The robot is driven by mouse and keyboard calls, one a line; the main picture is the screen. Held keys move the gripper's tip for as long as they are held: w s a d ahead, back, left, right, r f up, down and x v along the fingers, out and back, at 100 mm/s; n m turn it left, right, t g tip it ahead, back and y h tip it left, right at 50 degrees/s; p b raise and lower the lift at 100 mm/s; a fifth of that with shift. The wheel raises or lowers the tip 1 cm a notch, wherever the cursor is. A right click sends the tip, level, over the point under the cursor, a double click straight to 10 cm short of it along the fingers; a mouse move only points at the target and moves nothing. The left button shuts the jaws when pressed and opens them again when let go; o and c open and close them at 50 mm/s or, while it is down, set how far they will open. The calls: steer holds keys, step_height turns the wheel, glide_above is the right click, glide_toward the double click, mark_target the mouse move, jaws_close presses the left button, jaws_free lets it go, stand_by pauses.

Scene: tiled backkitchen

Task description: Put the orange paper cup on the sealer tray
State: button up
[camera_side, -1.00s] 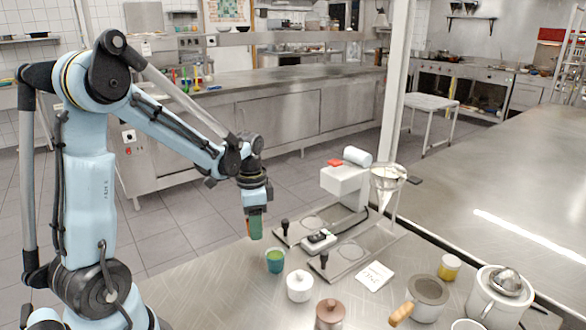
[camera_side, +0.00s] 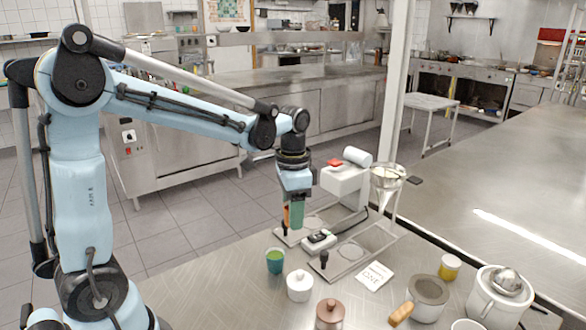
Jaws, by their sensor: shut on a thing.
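My gripper (camera_side: 294,214) has green fingers and hangs over the left part of the sealer, pointing down. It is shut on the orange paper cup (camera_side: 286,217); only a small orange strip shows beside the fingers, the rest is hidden. The sealer (camera_side: 343,182) is a white machine with a red patch on top. Its flat grey tray (camera_side: 376,240) has two round openings and dark knobs at the front. The cup is in front of the left opening in this view; I cannot tell its height above the tray.
A teal-green cup (camera_side: 275,262), a white lidded bowl (camera_side: 299,287) and a brown-lidded jar (camera_side: 329,314) stand in front of the sealer. A white card (camera_side: 375,275) lies right of them. A funnel (camera_side: 388,178) stands behind. A wooden-handled pot (camera_side: 429,296) stands at right.

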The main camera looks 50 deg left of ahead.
steer(key=w+a+f, duration=0.2)
steer(key=w+a, duration=0.1)
steer(key=w, duration=0.3)
glide_above(312, 222)
steer(key=f, duration=0.3)
steer(key=shift+s+d+f, duration=0.2)
steer(key=shift+s+d, duration=0.1)
steer(key=shift+d, duration=0.1)
steer(key=shift+w+a+f, duration=0.25)
steer(key=shift+a+f, duration=0.05)
steer(key=shift+f, duration=1.75)
steer(key=shift+f, duration=0.2)
steer(key=o, duration=1.1)
steer(key=shift+o, duration=0.5)
